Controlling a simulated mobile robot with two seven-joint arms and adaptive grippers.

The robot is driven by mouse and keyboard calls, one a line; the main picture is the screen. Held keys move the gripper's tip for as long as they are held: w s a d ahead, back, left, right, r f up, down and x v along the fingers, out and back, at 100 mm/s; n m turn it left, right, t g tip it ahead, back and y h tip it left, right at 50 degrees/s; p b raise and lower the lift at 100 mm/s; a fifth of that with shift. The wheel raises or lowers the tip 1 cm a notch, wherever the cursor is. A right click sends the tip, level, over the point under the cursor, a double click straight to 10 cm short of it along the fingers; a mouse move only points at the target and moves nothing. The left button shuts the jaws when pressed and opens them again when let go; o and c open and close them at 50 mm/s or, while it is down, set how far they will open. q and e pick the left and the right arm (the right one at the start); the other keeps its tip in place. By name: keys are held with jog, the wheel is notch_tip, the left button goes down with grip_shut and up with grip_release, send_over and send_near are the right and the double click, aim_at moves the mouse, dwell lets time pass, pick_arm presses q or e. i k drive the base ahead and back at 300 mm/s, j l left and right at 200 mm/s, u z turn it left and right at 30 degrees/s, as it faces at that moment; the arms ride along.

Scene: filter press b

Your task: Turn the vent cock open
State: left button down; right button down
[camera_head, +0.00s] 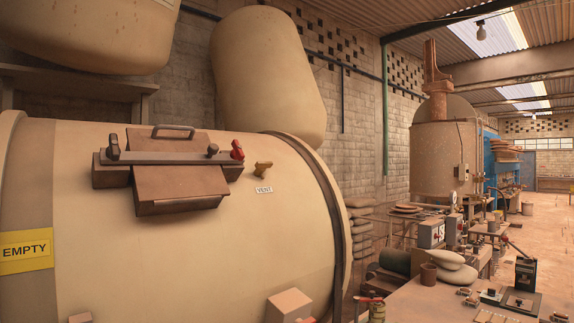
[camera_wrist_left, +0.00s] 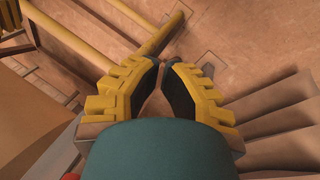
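The vent cock (camera_head: 263,169) is a small brass-coloured tap on the upper right of the big cream tank (camera_head: 110,245). A white label reading VENT (camera_head: 264,189) sits just below it. The cock's handle looks slightly tilted, and whether it is open or closed cannot be told. My left gripper (camera_wrist_left: 163,63) shows in the left wrist view, with yellow ribbed fingers and dark pads. The fingertips are apart with nothing between them. They point at brown floor, and the vent cock is not in that view. Neither gripper can be made out in the head view.
A hatch box (camera_head: 178,185) with a clamp bar and red knob (camera_head: 237,149) stands left of the cock. A yellow EMPTY sign (camera_head: 26,251) is on the tank. A cluttered bench (camera_head: 415,302) stands at right. Yellow rails (camera_wrist_left: 105,48) show in the wrist view.

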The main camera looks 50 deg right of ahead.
aim_at(262, 166)
jog(key=j+z, duration=0.15)
jog(key=z, duration=0.2)
jog(key=k+j+z, duration=0.1)
jog(key=z, duration=0.3)
jog(key=k+j+z, duration=0.1)
jog(key=z, duration=0.25)
jog(key=i+l+z, duration=0.15)
jog(key=z, duration=0.15)
jog(key=i+l+z, duration=0.1)
jog(key=z, duration=0.15)
jog(key=i, duration=0.1)
